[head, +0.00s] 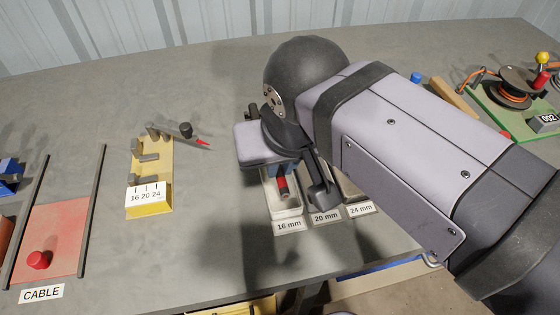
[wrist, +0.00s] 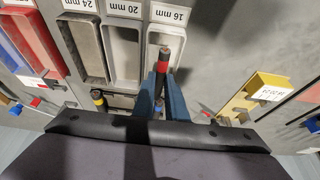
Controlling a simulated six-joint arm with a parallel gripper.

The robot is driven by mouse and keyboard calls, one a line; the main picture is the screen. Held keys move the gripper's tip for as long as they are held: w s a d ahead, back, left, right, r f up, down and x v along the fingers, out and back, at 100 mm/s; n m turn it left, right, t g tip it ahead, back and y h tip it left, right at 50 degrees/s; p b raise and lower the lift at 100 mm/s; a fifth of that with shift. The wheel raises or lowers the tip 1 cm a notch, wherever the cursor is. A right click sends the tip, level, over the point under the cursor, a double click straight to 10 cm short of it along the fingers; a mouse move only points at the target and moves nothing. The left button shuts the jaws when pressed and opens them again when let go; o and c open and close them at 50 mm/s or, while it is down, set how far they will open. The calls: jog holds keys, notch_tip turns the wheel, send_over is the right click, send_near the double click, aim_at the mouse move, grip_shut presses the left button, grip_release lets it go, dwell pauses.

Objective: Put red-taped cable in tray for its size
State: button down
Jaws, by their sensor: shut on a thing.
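My gripper (wrist: 160,84) is shut on the red-taped cable (wrist: 164,62), a short dark piece with a red band and a copper-coloured end. In the head view the cable (head: 283,186) hangs below my gripper (head: 284,170), over the 16 mm tray (head: 289,214). In the wrist view its end overlaps the 16 mm tray (wrist: 190,42); I cannot tell how far above the floor it is. The 20 mm tray (wrist: 124,28) and 24 mm tray (wrist: 66,35) stand beside it. My arm hides part of the trays in the head view.
A yellow gauge (head: 152,192) marked 16 20 24 stands left, with a red-tipped dark pointer (head: 200,142) by it. A red pad (head: 60,240) labelled CABLE lies far left. A green board (head: 500,112) with a spool is at right.

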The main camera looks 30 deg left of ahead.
jog(key=shift+f, duration=0.25)
jog(key=shift+f+b, duration=0.25)
jog(key=shift+b, duration=0.1)
jog(key=c, duration=1.7)
grip_release()
jog(key=shift+r, duration=0.1)
notch_tip(320, 180, up, 7)
jog(key=p, duration=0.6)
jog(key=shift+p, duration=0.3)
